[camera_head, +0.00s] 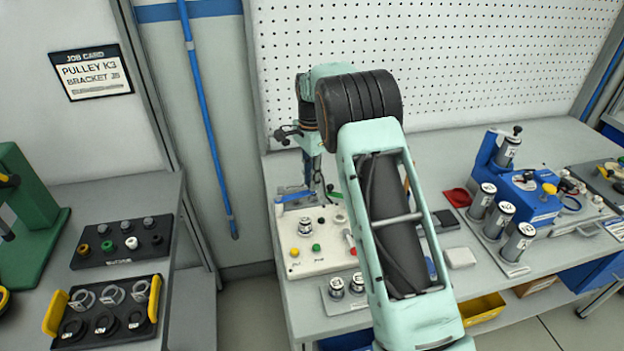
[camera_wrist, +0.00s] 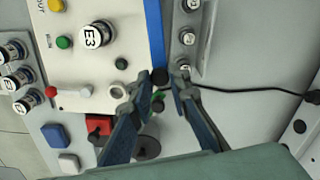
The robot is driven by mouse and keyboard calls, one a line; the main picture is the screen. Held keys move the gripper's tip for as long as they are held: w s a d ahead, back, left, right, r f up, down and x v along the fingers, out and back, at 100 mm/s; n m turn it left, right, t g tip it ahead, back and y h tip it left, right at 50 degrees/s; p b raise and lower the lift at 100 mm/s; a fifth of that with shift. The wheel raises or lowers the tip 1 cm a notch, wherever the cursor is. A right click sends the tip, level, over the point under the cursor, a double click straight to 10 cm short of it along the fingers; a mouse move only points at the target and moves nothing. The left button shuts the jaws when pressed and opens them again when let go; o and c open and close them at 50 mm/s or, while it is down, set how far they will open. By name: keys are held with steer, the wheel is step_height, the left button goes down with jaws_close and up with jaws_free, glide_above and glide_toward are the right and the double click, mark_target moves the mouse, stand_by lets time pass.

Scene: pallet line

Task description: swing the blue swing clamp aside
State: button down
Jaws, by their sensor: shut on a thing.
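The blue swing clamp shows in the wrist view as a narrow blue bar (camera_wrist: 156,35) along the edge of the white panel (camera_wrist: 75,80), with a dark knob (camera_wrist: 160,77) at its near end. My gripper (camera_wrist: 157,88) has its two fingers on either side of this knob and is shut on it. In the head view a bit of blue (camera_head: 293,197) shows at the back of the panel (camera_head: 318,262), beside my gripper (camera_head: 318,188). My arm covers much of the bench there. A cylinder marked E3 (camera_wrist: 96,37) stands on the panel, left of the bar.
A green button (camera_wrist: 64,43) and a red knob (camera_wrist: 51,92) are on the panel. A black cable (camera_wrist: 245,90) runs right of my fingers. A blue fixture (camera_head: 530,200) stands at the bench's right, beside several labelled cylinders (camera_head: 501,213). A pegboard (camera_head: 450,60) rises behind.

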steer(key=shift+a, duration=0.1)
steer(key=c, duration=1.8)
jaws_free()
step_height(320, 180, up, 12)
